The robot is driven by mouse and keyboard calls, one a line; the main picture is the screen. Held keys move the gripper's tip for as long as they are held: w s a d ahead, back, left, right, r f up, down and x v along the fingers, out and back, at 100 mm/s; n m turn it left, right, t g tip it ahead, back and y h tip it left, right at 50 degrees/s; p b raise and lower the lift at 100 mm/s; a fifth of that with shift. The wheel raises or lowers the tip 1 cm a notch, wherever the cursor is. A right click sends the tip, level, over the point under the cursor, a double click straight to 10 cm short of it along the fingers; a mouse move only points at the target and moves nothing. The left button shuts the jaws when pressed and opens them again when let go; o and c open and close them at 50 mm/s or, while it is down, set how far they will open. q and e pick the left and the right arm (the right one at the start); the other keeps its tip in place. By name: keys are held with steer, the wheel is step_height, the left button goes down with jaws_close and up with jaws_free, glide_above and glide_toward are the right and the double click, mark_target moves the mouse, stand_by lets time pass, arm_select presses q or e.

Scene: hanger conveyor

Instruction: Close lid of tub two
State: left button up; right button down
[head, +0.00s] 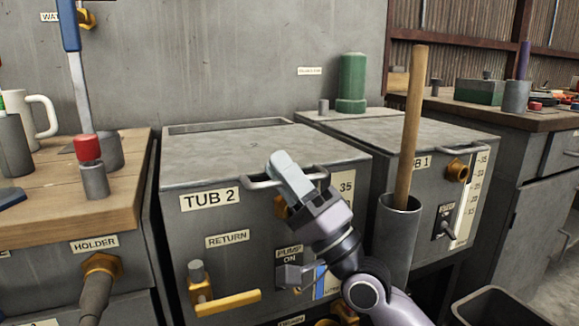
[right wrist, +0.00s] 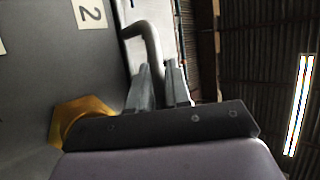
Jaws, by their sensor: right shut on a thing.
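Tub two (head: 225,225) is a grey metal box labelled TUB 2. Its grey lid (head: 235,155) lies flat across the top and looks closed; I cannot tell whether a thin gap remains at the front. A bent metal lid handle (head: 258,184) sticks out from the front edge, and it also shows in the right wrist view (right wrist: 147,38). My right gripper (head: 290,178) is at this handle, shut on it, reaching up from the lower right and hiding part of the bar. In the right wrist view the fingers (right wrist: 160,80) stand at the handle. My left gripper is not in view.
Tub one (head: 430,180) stands to the right, with a green canister (head: 352,80) behind. A grey cylinder (head: 397,235) with a wooden stick (head: 411,120) rises close right of my gripper. A yellow return valve (head: 225,303) and a pump switch (head: 292,275) project from tub two's front.

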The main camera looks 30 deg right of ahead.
steer(key=shift+s+a+r, duration=0.1)
steer(key=shift+s, duration=0.15)
steer(key=c, duration=1.2)
jaws_free()
steer(key=shift+c, duration=0.2)
steer(key=shift+o, duration=0.4)
steer(key=shift+s+r, duration=0.1)
steer(key=shift+s, duration=0.1)
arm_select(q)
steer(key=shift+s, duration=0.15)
arm_select(e)
steer(key=shift+w, duration=0.1)
steer(key=shift+f, duration=0.25)
arm_select(q)
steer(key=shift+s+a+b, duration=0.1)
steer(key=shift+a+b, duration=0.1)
steer(key=shift+b, duration=0.15)
arm_select(e)
steer(key=v, duration=0.7)
steer(key=shift+r, duration=0.15)
